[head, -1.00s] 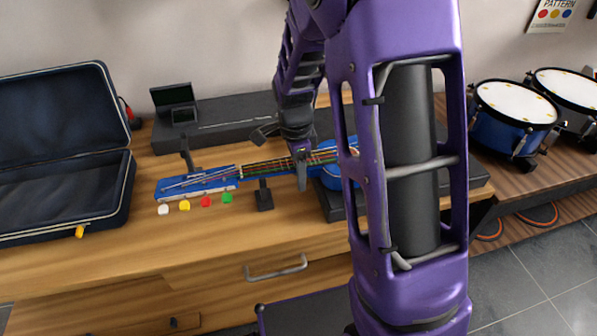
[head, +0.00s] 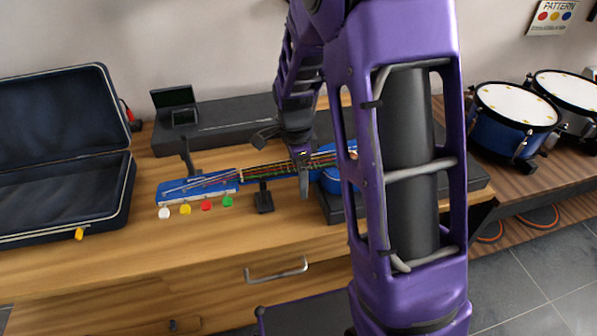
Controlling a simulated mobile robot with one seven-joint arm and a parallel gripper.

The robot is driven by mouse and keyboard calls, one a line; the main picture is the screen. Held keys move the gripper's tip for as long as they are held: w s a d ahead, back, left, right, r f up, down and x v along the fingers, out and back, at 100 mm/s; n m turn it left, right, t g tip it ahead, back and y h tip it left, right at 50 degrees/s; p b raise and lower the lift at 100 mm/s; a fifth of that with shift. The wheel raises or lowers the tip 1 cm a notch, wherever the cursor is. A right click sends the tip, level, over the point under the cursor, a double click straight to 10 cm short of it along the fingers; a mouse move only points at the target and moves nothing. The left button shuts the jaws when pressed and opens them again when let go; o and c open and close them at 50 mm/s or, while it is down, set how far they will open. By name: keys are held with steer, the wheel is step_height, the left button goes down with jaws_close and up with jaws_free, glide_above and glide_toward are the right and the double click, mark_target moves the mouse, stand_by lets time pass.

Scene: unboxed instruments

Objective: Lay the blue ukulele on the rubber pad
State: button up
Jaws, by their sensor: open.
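The blue ukulele (head: 198,187) lies on the wooden bench, its blue headstock at the left and its strung neck running right. Its blue body (head: 330,180) is partly hidden behind my arm and appears to rest on a black slab, which looks like the rubber pad (head: 341,211). Much of that pad is hidden by my arm. My gripper (head: 285,157) is open at the neck near the body, with one finger behind the neck and one in front. I cannot tell whether either finger touches it.
A small black stand (head: 264,203) is by the neck. White, yellow, red and green pieces lie below the headstock. An open dark case (head: 120,205) is at left, a long black box (head: 225,133) behind. The bench front is clear.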

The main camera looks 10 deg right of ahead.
step_height(320, 180, up, 18)
steer(key=p, duration=0.3)
steer(key=shift+a+f, duration=0.25)
steer(key=shift+a, duration=0.1)
